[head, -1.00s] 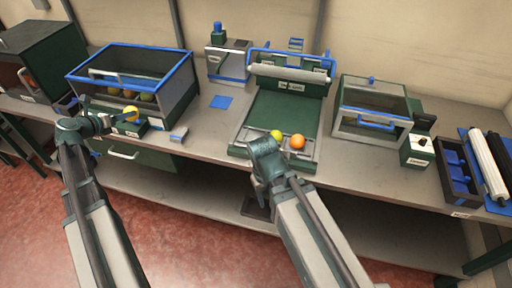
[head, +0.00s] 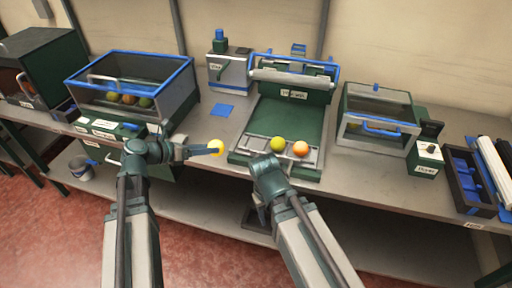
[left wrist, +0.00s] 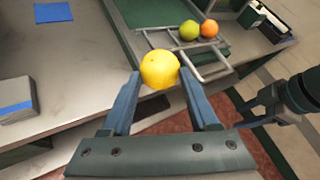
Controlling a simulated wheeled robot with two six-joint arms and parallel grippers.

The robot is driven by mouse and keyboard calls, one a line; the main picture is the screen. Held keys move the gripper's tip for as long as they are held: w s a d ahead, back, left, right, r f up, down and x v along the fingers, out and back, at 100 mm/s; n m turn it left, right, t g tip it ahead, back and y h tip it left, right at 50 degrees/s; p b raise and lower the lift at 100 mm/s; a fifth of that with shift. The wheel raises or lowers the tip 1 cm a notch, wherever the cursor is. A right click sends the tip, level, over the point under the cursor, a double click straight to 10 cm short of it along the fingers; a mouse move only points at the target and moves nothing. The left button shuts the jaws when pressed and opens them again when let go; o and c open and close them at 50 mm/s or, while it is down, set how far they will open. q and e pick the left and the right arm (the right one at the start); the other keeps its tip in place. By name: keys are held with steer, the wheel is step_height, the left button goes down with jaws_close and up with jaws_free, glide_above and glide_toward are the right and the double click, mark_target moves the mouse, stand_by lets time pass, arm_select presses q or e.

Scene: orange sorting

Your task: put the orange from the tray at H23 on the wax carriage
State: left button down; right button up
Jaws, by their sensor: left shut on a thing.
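My left gripper (head: 205,150) is shut on a yellow orange (head: 216,147), held above the bench's front edge. The left wrist view shows the yellow orange (left wrist: 160,69) between the two blue fingers (left wrist: 157,92). To its right is the green waxing machine (head: 285,118) with a roller across its top. A metal rail frame (head: 258,147) at its front, which looks like the carriage, bears a yellow-green fruit (head: 278,144) and an orange one (head: 300,148). My right gripper (head: 264,163) is just in front of that frame, its fingers not clearly seen. The H23 label is not readable.
A blue-rimmed bin (head: 178,98) with several fruits stands at left. A glass-fronted box (head: 375,112) stands right of the machine, and a dark tray (head: 468,185) lies farther right. A blue square (head: 222,110) lies flat on bare bench between bin and machine.

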arm_select(q)
steer(key=w+d, duration=0.2)
steer(key=d, duration=0.2)
steer(key=w+d+f+b, duration=0.1)
steer(key=w+d, duration=0.2)
steer(key=d, duration=0.1)
steer(key=w+d, duration=0.3)
steer(key=d, duration=0.1)
steer(key=shift+w+d+f, duration=0.15)
steer(key=shift+w+f, duration=0.05)
steer(key=shift+w+d, duration=0.25)
steer(key=shift+d, duration=0.1)
steer(key=f+b, duration=0.4)
steer(key=shift+w+d, duration=0.1)
steer(key=shift+d, duration=0.1)
steer(key=shift+r, duration=0.15)
